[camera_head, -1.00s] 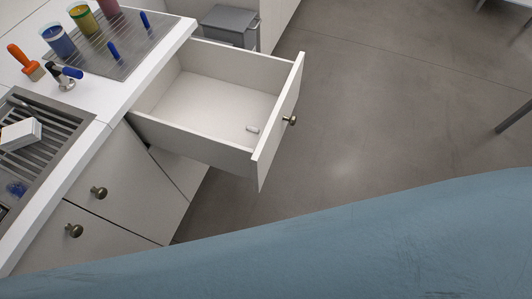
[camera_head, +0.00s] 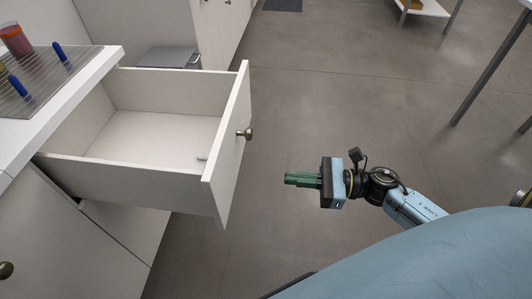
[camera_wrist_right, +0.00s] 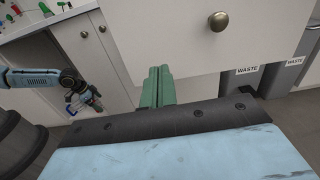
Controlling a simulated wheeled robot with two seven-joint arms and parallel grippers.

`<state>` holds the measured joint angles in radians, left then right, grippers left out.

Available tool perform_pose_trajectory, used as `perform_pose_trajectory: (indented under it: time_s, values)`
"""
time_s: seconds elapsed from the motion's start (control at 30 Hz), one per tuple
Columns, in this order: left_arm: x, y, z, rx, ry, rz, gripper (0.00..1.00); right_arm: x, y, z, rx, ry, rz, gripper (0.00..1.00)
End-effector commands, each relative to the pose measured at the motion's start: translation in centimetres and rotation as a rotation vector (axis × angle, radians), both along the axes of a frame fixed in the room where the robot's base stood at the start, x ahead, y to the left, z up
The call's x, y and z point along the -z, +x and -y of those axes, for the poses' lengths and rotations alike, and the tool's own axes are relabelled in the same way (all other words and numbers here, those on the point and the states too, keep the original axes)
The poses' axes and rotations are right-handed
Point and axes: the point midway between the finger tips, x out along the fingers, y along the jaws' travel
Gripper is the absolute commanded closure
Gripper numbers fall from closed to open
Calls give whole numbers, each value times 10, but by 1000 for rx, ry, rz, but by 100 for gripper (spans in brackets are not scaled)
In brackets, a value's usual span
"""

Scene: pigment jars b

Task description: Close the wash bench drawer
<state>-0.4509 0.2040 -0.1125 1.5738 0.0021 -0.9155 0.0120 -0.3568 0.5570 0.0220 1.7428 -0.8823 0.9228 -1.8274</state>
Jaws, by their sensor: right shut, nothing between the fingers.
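The white wash bench drawer (camera_head: 150,184) is pulled well out of the bench in the head view. My right gripper (camera_head: 288,179) is shut and empty, to the right of the drawer front with a gap between. Its green fingers (camera_wrist_right: 158,70) point toward the front in the wrist view, below and left of the knob. My left gripper (camera_wrist_right: 84,99) shows small in the wrist view; its jaw state is unclear.
A small white item (camera_head: 202,156) lies in the drawer. The bench top (camera_head: 75,88) carries a ribbed board (camera_head: 45,80), a jar (camera_head: 16,41) and blue-handled tools. Bins labelled WASTE (camera_wrist_right: 246,77) stand right in the wrist view. Open grey floor lies beyond the drawer front.

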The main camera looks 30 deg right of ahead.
Motion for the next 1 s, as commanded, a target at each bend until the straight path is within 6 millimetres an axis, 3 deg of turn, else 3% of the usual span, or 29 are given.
perform_pose_trajectory:
  time_s: [0.53,0.7,1.0]
  values:
    - [-4,3,1,0,-1,5,0,-1,61,-89,3,7,-4,100]
    - [-5,4,1,0,-1,7,0,-1,70,-102,4,6,-4,100]
    - [-5,3,1,0,-1,6,0,0,72,-106,5,7,-6,100]
